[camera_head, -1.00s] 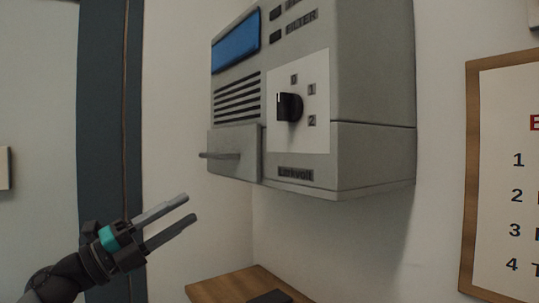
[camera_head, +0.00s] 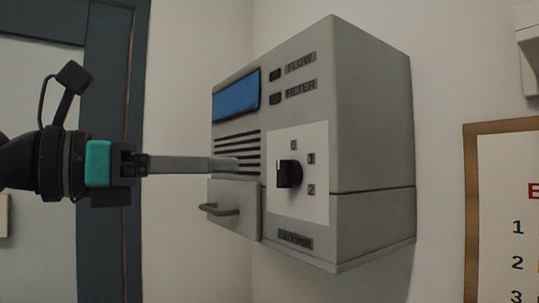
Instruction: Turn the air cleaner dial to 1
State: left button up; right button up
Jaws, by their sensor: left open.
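The air cleaner (camera_head: 365,130) is a grey box on the wall. Its black dial (camera_head: 289,174) sits on a white plate marked 0 above it, 1 at the upper right and 2 at the lower right. A pale mark on the knob looks roughly upright; its exact setting is hard to tell. My left gripper (camera_head: 237,164) comes in level from the left, its fingers pointing right. It is seen edge-on, so one finger hides the other. It is open and empty. Its tips overlap the vent slots in the picture, left of the dial and apart from it. My right gripper is out of view.
A drawer-like front with a handle (camera_head: 220,209) juts out below the vents, under my left fingers. A blue display (camera_head: 236,95) is above them. A framed numbered board (camera_head: 497,215) hangs at the right. The space before the dial is clear.

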aim_at(279, 166)
pick_arm(q)
jog(key=p+x, duration=0.2)
jog(key=x, duration=0.6)
jog(key=shift+r, duration=0.1)
jog(key=shift+w+d, duration=0.45)
jog(key=shift+d, duration=0.05)
jog(key=shift+c, duration=0.4)
grip_shut()
